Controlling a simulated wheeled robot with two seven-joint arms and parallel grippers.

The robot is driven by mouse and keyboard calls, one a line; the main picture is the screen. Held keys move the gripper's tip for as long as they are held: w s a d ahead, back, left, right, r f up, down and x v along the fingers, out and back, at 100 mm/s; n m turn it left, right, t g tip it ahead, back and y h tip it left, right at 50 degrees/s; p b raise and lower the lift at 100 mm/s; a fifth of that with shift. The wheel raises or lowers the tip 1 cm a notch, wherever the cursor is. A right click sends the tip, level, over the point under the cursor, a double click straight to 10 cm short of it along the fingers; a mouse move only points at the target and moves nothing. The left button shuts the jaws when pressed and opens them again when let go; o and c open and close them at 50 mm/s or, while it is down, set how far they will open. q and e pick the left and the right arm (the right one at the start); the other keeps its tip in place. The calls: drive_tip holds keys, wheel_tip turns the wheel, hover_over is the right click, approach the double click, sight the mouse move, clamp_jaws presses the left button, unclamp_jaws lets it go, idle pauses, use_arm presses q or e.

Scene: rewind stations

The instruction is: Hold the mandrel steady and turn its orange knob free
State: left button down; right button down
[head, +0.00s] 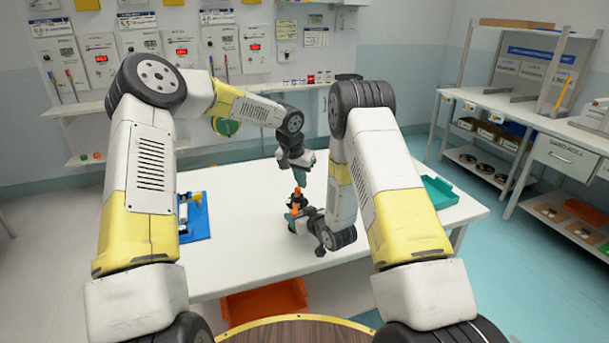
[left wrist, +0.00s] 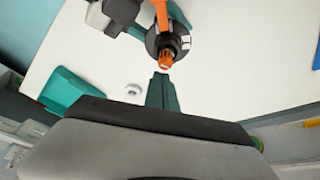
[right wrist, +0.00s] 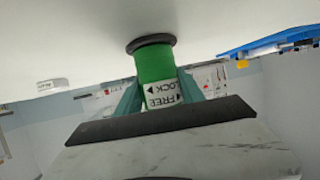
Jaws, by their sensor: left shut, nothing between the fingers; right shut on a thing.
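The mandrel stands upright on the white table. In the right wrist view its green body (right wrist: 154,66) with a white FREE/LOCK band (right wrist: 162,94) sits between the teal fingers of my right gripper (right wrist: 157,92), which is shut on it from the side. Its orange knob (head: 297,191) shows on top, above a dark collar. My left gripper (head: 302,178) points down just above the knob, its fingers shut and empty. In the left wrist view the shut fingertips (left wrist: 163,80) are beside the orange knob (left wrist: 167,58); I cannot tell whether they touch it.
A blue tray (head: 203,229) with parts lies at the table's left and a teal tray (head: 450,199) at its right. A small white round piece (left wrist: 134,89) lies on the table. An orange bin (head: 240,306) is below the front edge. The table between is mostly clear.

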use_arm(q)
drive_tip(key=shift+s+a, duration=0.15)
drive_tip(key=shift+s, duration=0.15)
drive_tip(key=shift+s+a, duration=0.1)
